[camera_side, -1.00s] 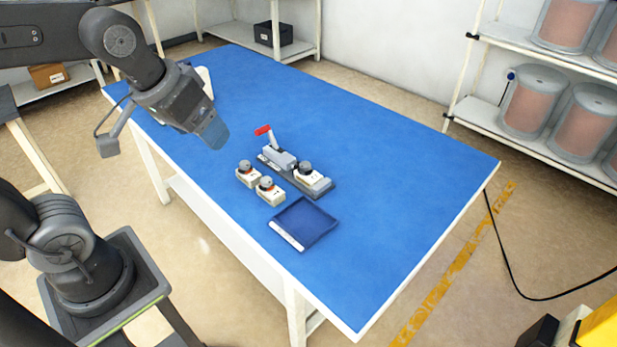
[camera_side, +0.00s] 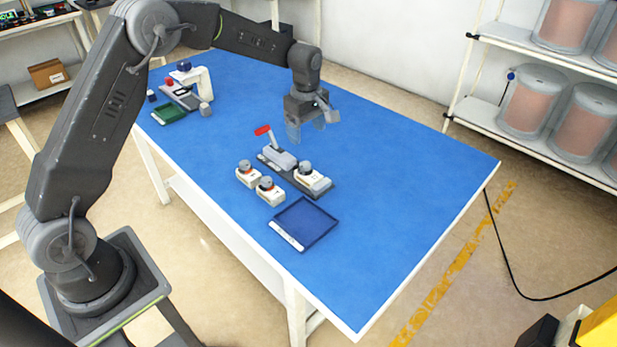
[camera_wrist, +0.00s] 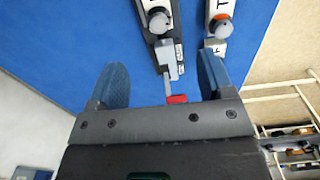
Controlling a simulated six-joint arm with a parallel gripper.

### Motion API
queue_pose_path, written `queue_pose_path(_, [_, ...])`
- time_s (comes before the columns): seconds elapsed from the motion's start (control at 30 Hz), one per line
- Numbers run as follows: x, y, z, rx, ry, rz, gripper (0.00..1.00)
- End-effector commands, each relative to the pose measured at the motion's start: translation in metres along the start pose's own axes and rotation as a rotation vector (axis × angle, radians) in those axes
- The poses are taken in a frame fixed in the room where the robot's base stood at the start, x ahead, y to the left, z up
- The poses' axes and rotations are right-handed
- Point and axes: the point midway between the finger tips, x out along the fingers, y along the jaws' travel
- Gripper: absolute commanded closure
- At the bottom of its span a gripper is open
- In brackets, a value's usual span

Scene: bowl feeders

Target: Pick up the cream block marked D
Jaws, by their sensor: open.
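Cream blocks with grey round knobs sit mid-table in the side view: one at the left (camera_side: 247,177), one nearer the front (camera_side: 269,196), and one in a grey clamp fixture (camera_side: 276,156), the block there being at its right end (camera_side: 312,182). No letter D is readable on any of them. In the wrist view, one block (camera_wrist: 220,8) has an orange ring and a dark letter like T; another (camera_wrist: 155,5) lies in the fixture.
The fixture's red-handled lever (camera_side: 263,130) stands up and shows between my fingers in the wrist view (camera_wrist: 176,99). A dark blue tray (camera_side: 331,221) lies in front of the blocks. The table's right side is clear.

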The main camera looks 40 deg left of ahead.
Motion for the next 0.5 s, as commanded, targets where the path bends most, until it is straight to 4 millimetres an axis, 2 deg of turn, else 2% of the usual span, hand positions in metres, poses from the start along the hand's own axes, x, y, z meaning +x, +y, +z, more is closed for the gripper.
queue_pose_path(0.17, [0.021, 0.003, -0.002, -0.03, -0.001, -0.01, 0.26])
queue_pose_path(0.5, [0.081, 0.003, -0.001, -0.026, -0.001, -0.01, 0.26])
